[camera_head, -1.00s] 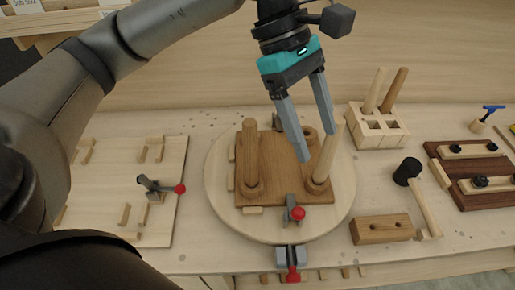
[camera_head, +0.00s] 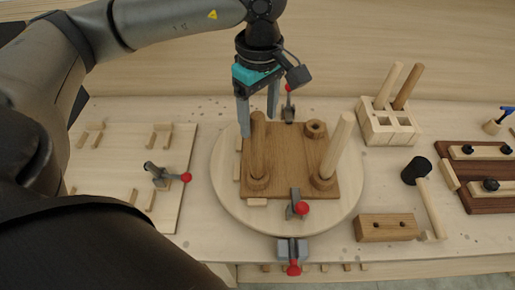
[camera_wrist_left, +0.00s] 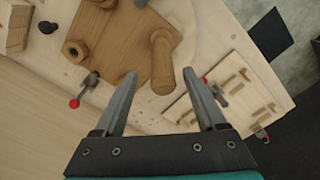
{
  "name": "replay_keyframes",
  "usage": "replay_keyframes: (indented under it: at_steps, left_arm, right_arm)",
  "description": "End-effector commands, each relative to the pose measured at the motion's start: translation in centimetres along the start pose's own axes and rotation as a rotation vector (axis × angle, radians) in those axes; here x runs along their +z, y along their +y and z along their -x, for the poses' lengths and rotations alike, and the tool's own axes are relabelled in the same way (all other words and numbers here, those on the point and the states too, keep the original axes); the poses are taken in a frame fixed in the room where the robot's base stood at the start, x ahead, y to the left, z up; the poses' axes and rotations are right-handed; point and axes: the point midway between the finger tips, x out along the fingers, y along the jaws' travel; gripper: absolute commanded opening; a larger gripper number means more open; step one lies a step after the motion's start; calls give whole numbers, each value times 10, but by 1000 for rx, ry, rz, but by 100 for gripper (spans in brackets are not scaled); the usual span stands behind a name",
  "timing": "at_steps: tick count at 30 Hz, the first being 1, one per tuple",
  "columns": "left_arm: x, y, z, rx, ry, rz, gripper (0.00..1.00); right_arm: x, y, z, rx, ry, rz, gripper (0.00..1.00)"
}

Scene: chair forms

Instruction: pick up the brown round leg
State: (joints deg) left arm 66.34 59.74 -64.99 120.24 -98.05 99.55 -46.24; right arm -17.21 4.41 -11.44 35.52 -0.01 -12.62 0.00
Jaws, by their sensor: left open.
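A brown round leg (camera_head: 258,145) stands upright on the left part of the brown square board (camera_head: 290,150), in a round brown socket. The same leg shows in the left wrist view (camera_wrist_left: 163,65), ahead of the fingertips. Another brown leg (camera_head: 408,86) stands in the pale holder at the back right. My left gripper (camera_head: 258,118) is open and empty. It hangs at the board's back left edge, with its fingers near the top of the standing leg; I cannot tell the exact gap. My right gripper is not in view.
A light leg (camera_head: 337,145) stands on the board's right side. Red-knobbed clamps (camera_head: 297,206) stand at the round plate's (camera_head: 235,212) front and back. The pale holder (camera_head: 376,128) also bears a light leg. A brown block (camera_head: 387,228) and a black cylinder (camera_head: 416,171) are at right.

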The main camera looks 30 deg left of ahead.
Motion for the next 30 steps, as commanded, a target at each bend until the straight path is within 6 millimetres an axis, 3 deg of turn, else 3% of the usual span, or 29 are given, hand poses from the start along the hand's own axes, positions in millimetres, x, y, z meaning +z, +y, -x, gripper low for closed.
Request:
replay_keyframes:
  at_steps: [5, 12, 21, 30]
  left_arm:
    - [0, -2, -14, -4, 0, 0, 73]
    - [0, -4, -48, -3, -1, 1, 73]
    - [0, -4, -55, 1, -1, 0, 73]
    - [0, -4, -54, 1, -1, 0, 42]
  right_arm:
    - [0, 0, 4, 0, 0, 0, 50]
    - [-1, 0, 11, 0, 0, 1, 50]
    - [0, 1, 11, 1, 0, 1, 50]
    - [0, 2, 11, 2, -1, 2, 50]
